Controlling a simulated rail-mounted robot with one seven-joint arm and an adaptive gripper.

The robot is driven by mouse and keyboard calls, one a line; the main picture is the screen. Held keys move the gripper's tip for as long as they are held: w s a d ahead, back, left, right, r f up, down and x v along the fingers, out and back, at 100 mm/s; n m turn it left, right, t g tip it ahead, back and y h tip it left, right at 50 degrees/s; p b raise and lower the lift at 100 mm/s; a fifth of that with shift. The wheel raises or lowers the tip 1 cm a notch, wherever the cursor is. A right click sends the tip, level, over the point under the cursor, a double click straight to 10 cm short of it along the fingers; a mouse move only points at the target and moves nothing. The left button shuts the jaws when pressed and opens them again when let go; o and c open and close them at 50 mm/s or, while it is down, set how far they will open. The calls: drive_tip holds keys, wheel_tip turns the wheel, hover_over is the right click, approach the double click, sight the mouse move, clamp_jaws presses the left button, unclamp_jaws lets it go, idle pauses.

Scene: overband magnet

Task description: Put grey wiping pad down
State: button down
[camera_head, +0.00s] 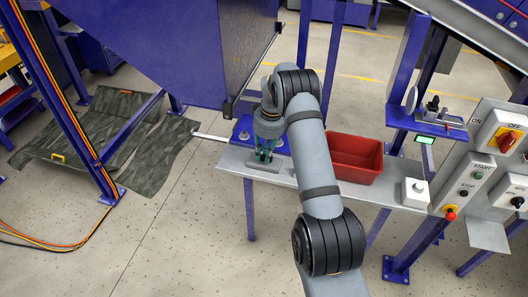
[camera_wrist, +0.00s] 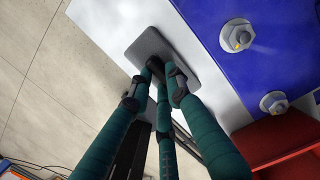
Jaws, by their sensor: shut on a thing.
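The grey wiping pad (camera_wrist: 190,72) is a flat dark-grey rectangle with a dark knob in its middle. In the wrist view it lies flat against or just above the light-grey shelf; I cannot tell whether it touches. My gripper (camera_wrist: 158,75) has green-wrapped fingers and is shut on the pad's knob, pointing down. In the head view my gripper (camera_head: 263,156) is over the left part of the shelf (camera_head: 287,178). The pad shows there as a small grey patch (camera_head: 265,167) under the fingertips, partly hidden by them.
A blue plate with bolts (camera_wrist: 262,35) sits right beside the pad. A red bin (camera_head: 355,158) stands on the shelf to the right, with a white button box (camera_head: 414,192) beyond it. Control boxes (camera_head: 470,175) and blue posts stand further right.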

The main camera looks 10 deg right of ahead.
drive_tip(key=shift+f+b, duration=0.2)
drive_tip(key=shift+b, duration=0.15)
drive_tip(key=c, duration=1.7)
unclamp_jaws()
drive_tip(key=shift+r, duration=0.1)
drive_tip(key=shift+o, duration=0.3)
drive_tip(key=shift+r+p, duration=0.3)
drive_tip(key=shift+r, duration=0.05)
wheel_tip(320, 180, up, 12)
drive_tip(key=d+b, duration=0.1)
drive_tip(key=b, duration=0.1)
drive_tip(key=shift+s+f, duration=0.2)
drive_tip(key=shift+s, duration=0.2)
drive_tip(key=shift+d, duration=0.1)
